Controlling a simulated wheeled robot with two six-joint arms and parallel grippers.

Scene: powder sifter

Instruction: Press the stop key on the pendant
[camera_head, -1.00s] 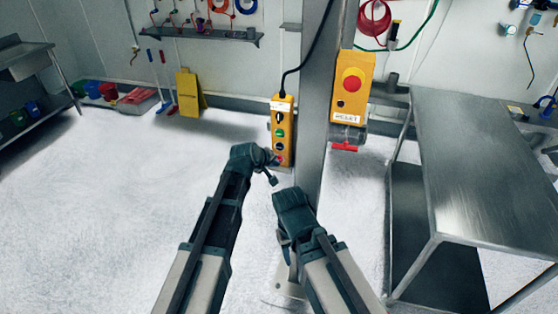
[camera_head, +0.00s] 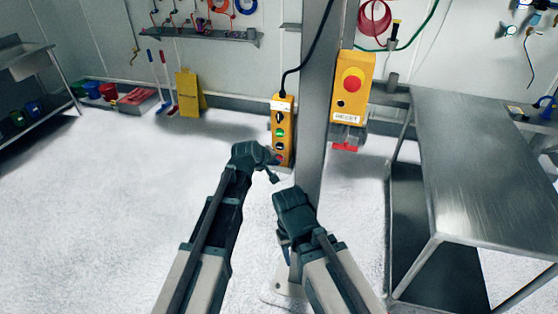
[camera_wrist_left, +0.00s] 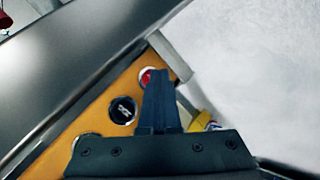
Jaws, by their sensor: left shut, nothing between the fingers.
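The yellow pendant (camera_head: 289,148) hangs upright on a black cable beside the grey post. Its face has a dark switch, a green key, a black key and a red key at the bottom. In the left wrist view the red key (camera_wrist_left: 147,76) shows beside the black key (camera_wrist_left: 123,110). My left gripper (camera_wrist_left: 156,74) is shut and empty. Its fingertips overlap the right part of the red key in that view; whether they touch it I cannot tell. In the head view my left gripper (camera_head: 276,160) is at the pendant's lower end.
The grey post (camera_head: 311,130) stands just right of the pendant. A yellow box with a red mushroom button (camera_head: 353,84) is mounted on the post's right side. A steel table (camera_head: 480,170) stands at the right.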

